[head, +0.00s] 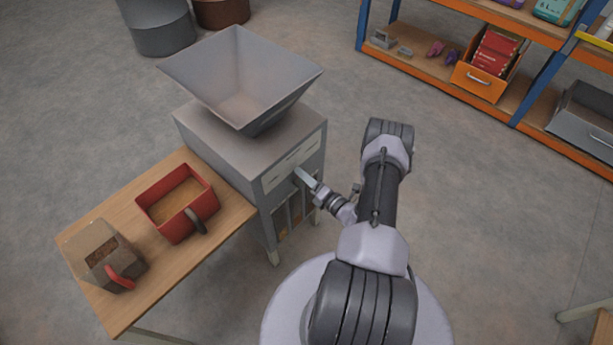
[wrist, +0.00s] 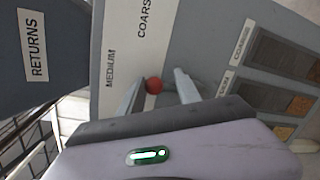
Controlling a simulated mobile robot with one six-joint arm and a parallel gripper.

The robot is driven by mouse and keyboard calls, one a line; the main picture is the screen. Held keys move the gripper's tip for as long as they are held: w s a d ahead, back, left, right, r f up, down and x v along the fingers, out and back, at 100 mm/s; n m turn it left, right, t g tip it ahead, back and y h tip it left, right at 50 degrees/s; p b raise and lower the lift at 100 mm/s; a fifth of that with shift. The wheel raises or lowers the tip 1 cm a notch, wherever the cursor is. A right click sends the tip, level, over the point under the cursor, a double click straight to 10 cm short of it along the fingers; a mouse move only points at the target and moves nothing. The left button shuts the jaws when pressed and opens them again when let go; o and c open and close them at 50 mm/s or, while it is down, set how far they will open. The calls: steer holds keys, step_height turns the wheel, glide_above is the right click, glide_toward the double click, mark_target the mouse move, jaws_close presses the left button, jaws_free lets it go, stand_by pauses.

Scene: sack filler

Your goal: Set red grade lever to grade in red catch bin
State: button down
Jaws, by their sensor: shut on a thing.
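The red grade lever shows as a round red knob (wrist: 154,86) in the wrist view. It sits at the edge of a white label plate (wrist: 124,48) reading MEDIUM and COARS, the rest cut off. My gripper (wrist: 160,92) is shut on the knob, one finger on each side. In the head view my gripper (head: 306,178) is at the front of the grey sack filler (head: 245,160), and the knob is hidden there. The red catch bin (head: 165,225) stands on the wooden table, holding tan grain. I cannot tell exactly which mark the lever points to.
A grey-brown box (head: 92,240) with a red handle and brown contents stands at the table's front left. The filler has windows labelled COARSE and MEDIUM (wrist: 275,60). A RETURNS sign (wrist: 35,45) is at the left. Orange shelving (head: 460,85) stands at the back right; floor between is clear.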

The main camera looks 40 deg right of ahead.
steer(key=shift+s+a+f+m, duration=0.1)
steer(key=shift+a+f+m, duration=0.05)
steer(key=shift+f+m, duration=0.2)
steer(key=c, duration=0.9)
jaws_free()
steer(key=shift+o, duration=0.4)
steer(key=shift+r, duration=0.1)
steer(key=s+r+p, duration=0.2)
steer(key=s+p, duration=0.2)
steer(key=s, duration=1.3)
steer(key=shift+s+a, duration=0.15)
steer(key=shift+a, duration=0.1)
steer(key=shift+c, duration=0.4)
